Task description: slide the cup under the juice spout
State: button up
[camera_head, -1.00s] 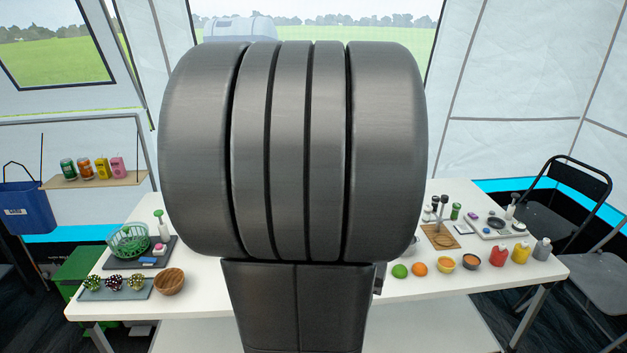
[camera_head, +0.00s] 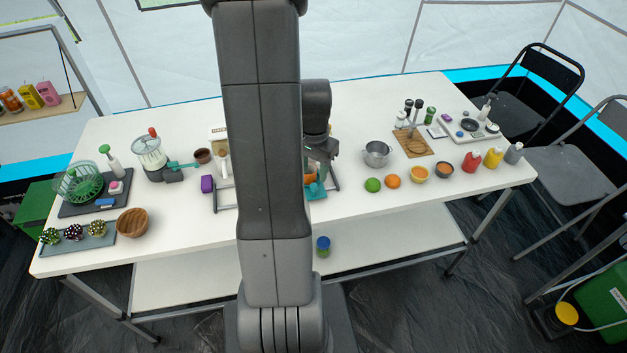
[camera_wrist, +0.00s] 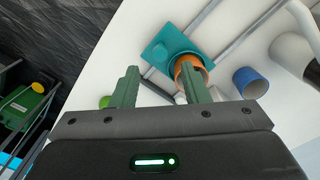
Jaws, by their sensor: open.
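My gripper (camera_wrist: 160,70) is open, with its two dark green fingers apart in the wrist view. An orange cup-like thing (camera_wrist: 187,65) shows just beyond the right finger, which hides part of it. It touches or overlaps a flat teal piece (camera_wrist: 160,48); I cannot tell whether it stands on it. In the head view the teal piece (camera_head: 316,191) lies below my gripper, and the orange thing (camera_head: 309,178) is partly covered by my arm. A blue cylinder (camera_wrist: 250,83) is to the right in the wrist view. I cannot make out the juice spout clearly.
A lime (camera_head: 373,185), an orange (camera_head: 393,181) and a metal pot (camera_head: 376,154) stand right of my arm. Grey rails (camera_wrist: 215,62) lie near the fingers. The front table edge is close.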

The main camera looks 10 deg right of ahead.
aim_at(314, 185)
jog(key=shift+f, duration=2.7)
grip_shut()
